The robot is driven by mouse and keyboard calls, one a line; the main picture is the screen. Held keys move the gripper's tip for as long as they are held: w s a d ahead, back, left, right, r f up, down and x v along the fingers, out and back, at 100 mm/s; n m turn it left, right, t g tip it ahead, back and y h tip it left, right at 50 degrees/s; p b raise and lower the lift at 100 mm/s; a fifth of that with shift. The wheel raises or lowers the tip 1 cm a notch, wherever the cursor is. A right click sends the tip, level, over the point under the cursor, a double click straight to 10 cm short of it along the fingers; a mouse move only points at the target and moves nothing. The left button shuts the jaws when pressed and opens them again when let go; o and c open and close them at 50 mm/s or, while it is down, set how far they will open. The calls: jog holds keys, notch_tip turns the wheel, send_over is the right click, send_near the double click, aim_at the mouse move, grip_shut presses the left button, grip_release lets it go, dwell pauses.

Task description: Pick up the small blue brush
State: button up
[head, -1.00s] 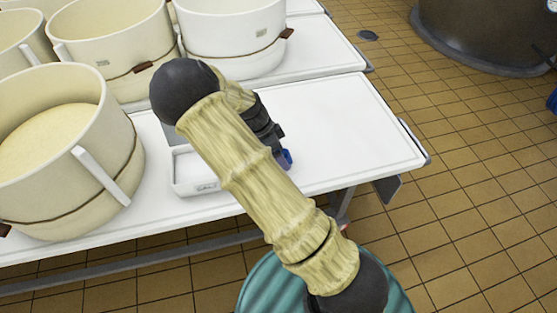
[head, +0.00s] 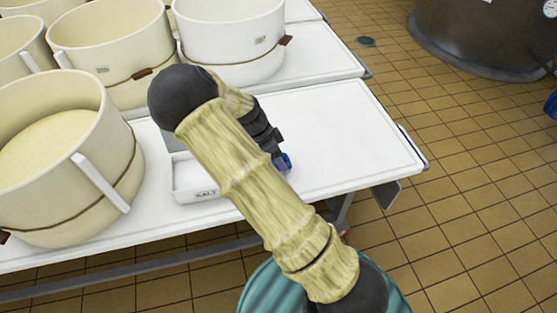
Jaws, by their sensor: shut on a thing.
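In the head view, the small blue brush (head: 285,162) shows as a bit of blue at the tip of my gripper (head: 279,153), over the white table (head: 335,130). My gripper is dark and partly hidden behind my own arm. It is shut on the brush. Most of the brush is hidden by the gripper and arm, and I cannot tell whether it still touches the table.
A white box marked SALT (head: 195,182) stands just left of my arm. A large cream tub (head: 60,150) is at the left, with more tubs (head: 230,35) behind. The table's right part is clear. A dark vat (head: 480,35) stands on the tiled floor.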

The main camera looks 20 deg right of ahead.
notch_tip(320, 180, up, 9)
jog(key=p, duration=0.2)
jog(key=shift+r+p, duration=0.15)
jog(key=shift+p, duration=0.2)
jog(key=shift+o, duration=0.9)
jog(key=shift+d+f+n, duration=0.2)
jog(key=shift+d+n, duration=0.1)
jog(key=shift+d, duration=0.1)
jog(key=shift+c, duration=0.2)
jog(key=d+f+n+t, duration=0.1)
jog(key=n, duration=0.2)
jog(key=w+f+n+t, duration=0.1)
jog(key=f+n+t, duration=0.1)
jog(key=n, duration=0.2)
jog(key=w+d+f+n+t, duration=0.1)
jog(key=f+n+t, duration=0.1)
jog(key=n, duration=0.2)
jog(key=shift+w+d+f, duration=0.1)
jog(key=shift+w+d, duration=0.1)
jog(key=shift+d, duration=0.15)
jog(key=a+f+n, duration=0.1)
jog(key=a+n+t+y, duration=0.1)
jog(key=n, duration=0.1)
jog(key=a+f+n+y, duration=0.1)
jog(key=a+n, duration=0.1)
jog(key=shift+s+f, duration=0.3)
jog(key=shift+f, duration=0.05)
jog(key=shift+d+t, duration=0.1)
jog(key=shift+t, duration=0.2)
